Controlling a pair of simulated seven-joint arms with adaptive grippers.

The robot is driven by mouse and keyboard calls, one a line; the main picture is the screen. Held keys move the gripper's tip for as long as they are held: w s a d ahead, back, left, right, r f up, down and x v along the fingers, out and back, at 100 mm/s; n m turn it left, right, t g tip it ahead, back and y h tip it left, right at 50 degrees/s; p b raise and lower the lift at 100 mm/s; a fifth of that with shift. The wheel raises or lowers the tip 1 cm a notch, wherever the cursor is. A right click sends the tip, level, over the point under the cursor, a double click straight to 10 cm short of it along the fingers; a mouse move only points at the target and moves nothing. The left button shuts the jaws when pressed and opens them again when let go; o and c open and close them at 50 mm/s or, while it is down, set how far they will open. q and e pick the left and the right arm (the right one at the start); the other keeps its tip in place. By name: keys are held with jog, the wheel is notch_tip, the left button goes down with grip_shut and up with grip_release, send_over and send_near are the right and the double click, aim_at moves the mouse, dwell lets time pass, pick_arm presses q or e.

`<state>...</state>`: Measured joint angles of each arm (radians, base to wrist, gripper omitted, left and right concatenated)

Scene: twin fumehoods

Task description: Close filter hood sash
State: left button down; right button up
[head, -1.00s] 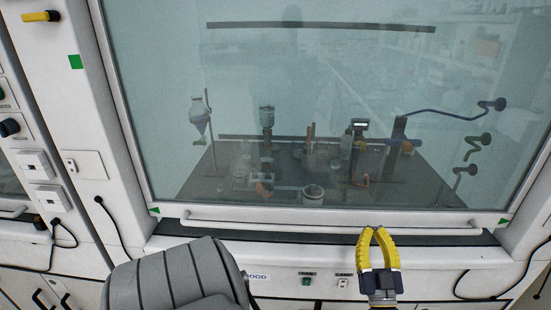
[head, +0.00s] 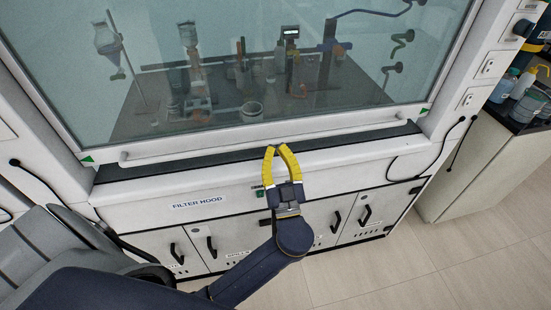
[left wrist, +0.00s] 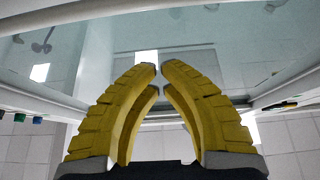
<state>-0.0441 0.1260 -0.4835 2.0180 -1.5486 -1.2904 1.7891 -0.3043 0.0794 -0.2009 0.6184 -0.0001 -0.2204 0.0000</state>
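The filter hood's glass sash (head: 215,75) is low in the head view. Its lower rail lies just above the dark sill (head: 200,163); I cannot tell whether they touch. A long white handle (head: 200,149) runs along that rail. My left gripper (head: 277,147) is just below the handle's middle part, pointing toward the hood, with no visible hold on it. Its yellow fingers also show in the left wrist view (left wrist: 159,68), their tips close together with a narrow empty gap. My right gripper is not in view.
Glassware and apparatus, including a beaker (head: 251,111), stand behind the glass. The panel below carries a FILTER HOOD label (head: 198,202) above cabinet doors (head: 325,222). A bench with bottles (head: 522,85) stands at the right. The floor (head: 430,265) at lower right is clear.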

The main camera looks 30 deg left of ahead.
pick_arm(q)
jog(key=x, duration=0.6)
jog(key=shift+w+a+f, duration=0.1)
jog(key=shift+f, duration=0.9)
jog(key=shift+w+a+f, duration=0.1)
jog(key=shift+a+f, duration=0.05)
jog(key=shift+f, duration=0.9)
